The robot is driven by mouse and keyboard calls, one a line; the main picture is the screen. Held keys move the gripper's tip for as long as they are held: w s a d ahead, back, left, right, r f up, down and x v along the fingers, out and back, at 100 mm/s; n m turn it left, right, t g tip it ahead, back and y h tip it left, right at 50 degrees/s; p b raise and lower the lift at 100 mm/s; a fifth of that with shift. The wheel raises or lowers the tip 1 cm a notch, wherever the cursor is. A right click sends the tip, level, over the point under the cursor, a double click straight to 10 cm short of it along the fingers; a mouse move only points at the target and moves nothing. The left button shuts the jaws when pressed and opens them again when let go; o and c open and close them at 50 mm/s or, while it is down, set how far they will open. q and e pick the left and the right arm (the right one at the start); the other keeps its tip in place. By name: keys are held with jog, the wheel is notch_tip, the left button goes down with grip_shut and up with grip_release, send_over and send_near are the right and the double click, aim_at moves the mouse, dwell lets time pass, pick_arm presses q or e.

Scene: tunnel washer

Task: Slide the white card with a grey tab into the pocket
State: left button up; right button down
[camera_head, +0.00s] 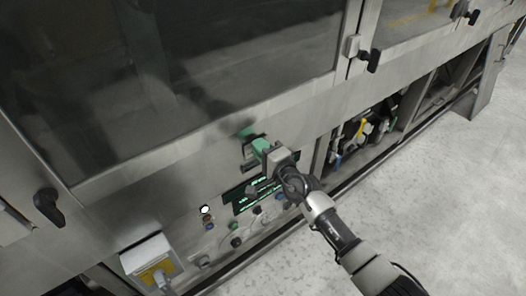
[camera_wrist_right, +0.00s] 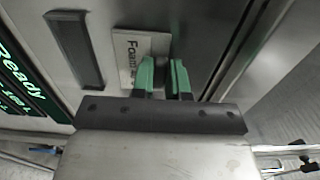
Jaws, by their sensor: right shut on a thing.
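A white card (camera_wrist_right: 132,46) with the printed word "Foam" and more text shows in the right wrist view, just beyond the green fingertips and partly covered by one of them. My right gripper (camera_wrist_right: 163,78) is shut on it, with a narrow gap between the fingers; the grey tab is not clearly seen. In the head view my right gripper (camera_head: 257,142) is at the machine's front panel, above the green-lit display. A dark upright slot-like strip (camera_wrist_right: 75,47) lies left of the card; I cannot tell if it is the pocket. My left gripper is not in view.
The green-lit display (camera_head: 250,196) and several knobs and buttons sit below my right gripper. A grey box with a yellow label (camera_head: 152,262) juts out lower left. Black door handles (camera_head: 48,206) stick out. Open floor (camera_head: 440,190) lies to the right.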

aim_at(253, 155)
notch_tip(253, 155, down, 3)
jog(key=b, duration=0.3)
jog(key=shift+w+a+f, duration=0.1)
jog(key=shift+f, duration=0.05)
dwell(0.4)
jog(key=shift+f, duration=0.15)
jog(key=shift+f, duration=0.25)
jog(key=shift+f+b, duration=0.45)
jog(key=shift+b, duration=0.15)
dwell(0.5)
dwell(0.5)
jog(key=c, duration=1.1)
grip_release()
jog(key=shift+o, duration=0.2)
jog(key=shift+f, duration=0.1)
